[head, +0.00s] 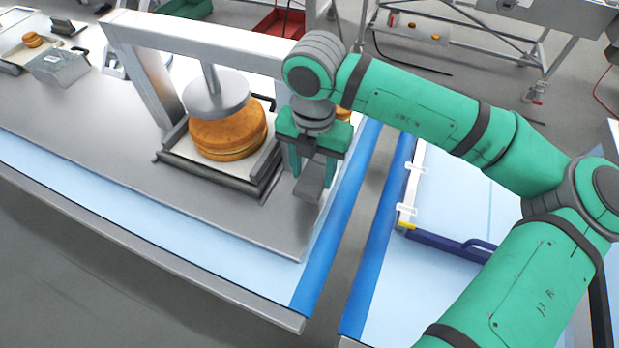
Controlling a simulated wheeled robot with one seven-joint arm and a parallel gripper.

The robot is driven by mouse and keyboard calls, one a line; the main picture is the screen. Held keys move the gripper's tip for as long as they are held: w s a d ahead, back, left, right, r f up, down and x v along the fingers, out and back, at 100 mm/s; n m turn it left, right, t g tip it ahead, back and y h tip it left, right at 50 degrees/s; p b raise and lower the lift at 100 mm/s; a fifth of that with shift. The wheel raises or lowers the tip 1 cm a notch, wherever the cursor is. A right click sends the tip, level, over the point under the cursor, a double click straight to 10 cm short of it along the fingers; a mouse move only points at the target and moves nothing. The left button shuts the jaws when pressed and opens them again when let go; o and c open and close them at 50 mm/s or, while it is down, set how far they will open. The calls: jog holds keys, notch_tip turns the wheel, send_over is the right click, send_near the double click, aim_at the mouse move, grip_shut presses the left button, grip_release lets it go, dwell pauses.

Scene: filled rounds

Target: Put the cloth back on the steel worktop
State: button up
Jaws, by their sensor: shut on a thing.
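My green gripper (314,172) points down over the right end of the steel worktop (225,212). It is shut on a small flat grey piece, the cloth (308,191), which shows between and below the fingers. The cloth's grey is close to the worktop's, and I cannot tell whether its lower edge touches the steel. The gripper's body hides its upper part.
Left of my gripper, a round filled cake (228,136) sits on a dark-framed tray (208,176) under a round press plate (216,97) on a steel frame (200,43).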

aim_at(309, 174)
jog(key=shift+w+a+f, duration=0.2)
jog(key=shift+f, duration=0.15)
jog(key=shift+w+a+f, duration=0.1)
jog(key=shift+f, duration=0.85)
jog(key=shift+w+a+f, duration=0.1)
jog(key=shift+f, duration=0.8)
jog(key=shift+f, duration=0.1)
jog(key=o, duration=1)
notch_tip(309, 174, up, 12)
jog(key=shift+r, duration=0.15)
